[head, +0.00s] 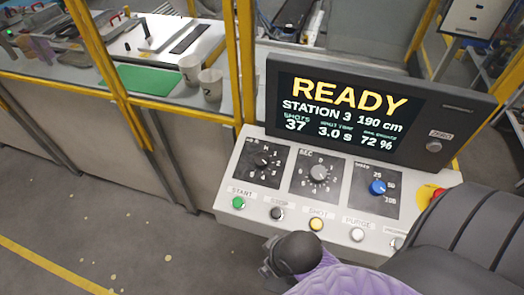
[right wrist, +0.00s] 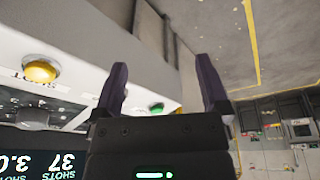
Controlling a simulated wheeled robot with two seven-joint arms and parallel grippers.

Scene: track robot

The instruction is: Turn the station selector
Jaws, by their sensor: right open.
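The control panel (head: 232,193) carries three dials. The left one, a black knob (head: 263,159) on a dark numbered plate, has a label too small to read; it may be the station selector. The middle grey knob (head: 319,173) is labelled SEC and the blue knob (head: 378,187) SPEED. The screen (head: 345,112) reads READY, STATION 3. My right arm comes in from the lower right, its dark end in front of the panel's front edge. In the right wrist view my right gripper (right wrist: 164,85) is open and empty. My left gripper is not seen.
Along the panel front are a green START button (head: 238,202), a yellow SHOT button (head: 316,224) and other buttons. A red stop button (head: 437,194) is partly hidden by my arm. Floor at lower left is clear.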

